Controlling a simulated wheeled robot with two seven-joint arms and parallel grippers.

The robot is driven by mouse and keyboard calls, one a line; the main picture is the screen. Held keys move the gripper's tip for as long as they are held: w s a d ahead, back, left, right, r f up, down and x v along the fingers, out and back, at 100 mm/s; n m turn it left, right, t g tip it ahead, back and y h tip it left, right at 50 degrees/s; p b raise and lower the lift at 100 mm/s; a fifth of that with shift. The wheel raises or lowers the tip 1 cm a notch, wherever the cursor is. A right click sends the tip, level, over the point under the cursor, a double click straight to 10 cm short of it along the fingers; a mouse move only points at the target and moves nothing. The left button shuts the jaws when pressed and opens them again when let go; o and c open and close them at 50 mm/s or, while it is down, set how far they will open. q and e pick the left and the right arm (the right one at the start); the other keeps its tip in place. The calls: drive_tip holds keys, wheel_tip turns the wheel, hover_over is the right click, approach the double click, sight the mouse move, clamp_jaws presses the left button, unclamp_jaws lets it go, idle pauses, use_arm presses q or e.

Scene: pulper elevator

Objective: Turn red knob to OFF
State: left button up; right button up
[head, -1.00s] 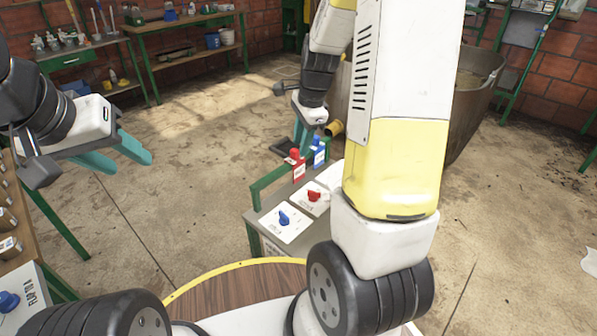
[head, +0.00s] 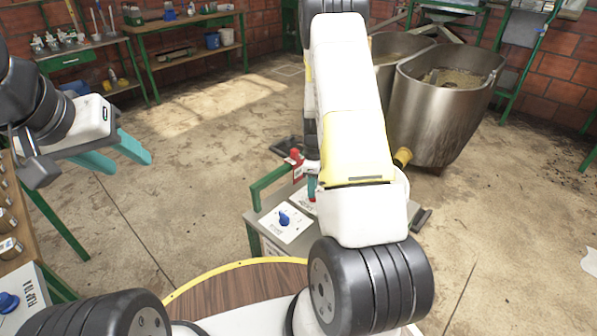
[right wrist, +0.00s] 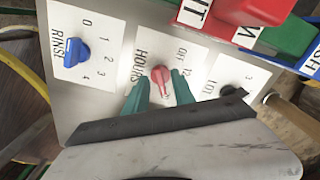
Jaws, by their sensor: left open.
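The red knob (right wrist: 160,78) sits on a white dial plate marked HOURS and OFF in the right wrist view. OFF is printed beyond the knob, up and to its right. My right gripper (right wrist: 160,80) has its two teal fingers on either side of the knob, with small gaps visible. I cannot tell exactly which mark the knob points to. In the head view my right arm covers most of this dial. My left gripper (head: 131,164) is open and empty at the left, away from the control box (head: 256,218).
A blue knob (right wrist: 74,50) on the RINSE plate and a dark knob (right wrist: 228,91) flank the red one. Red (right wrist: 250,12) and green (right wrist: 285,35) labelled blocks rise beside the panel. A metal tub (head: 440,110) stands behind. Floor left of the box is clear.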

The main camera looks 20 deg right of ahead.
drive_tip(key=shift+f, duration=0.6)
clamp_jaws()
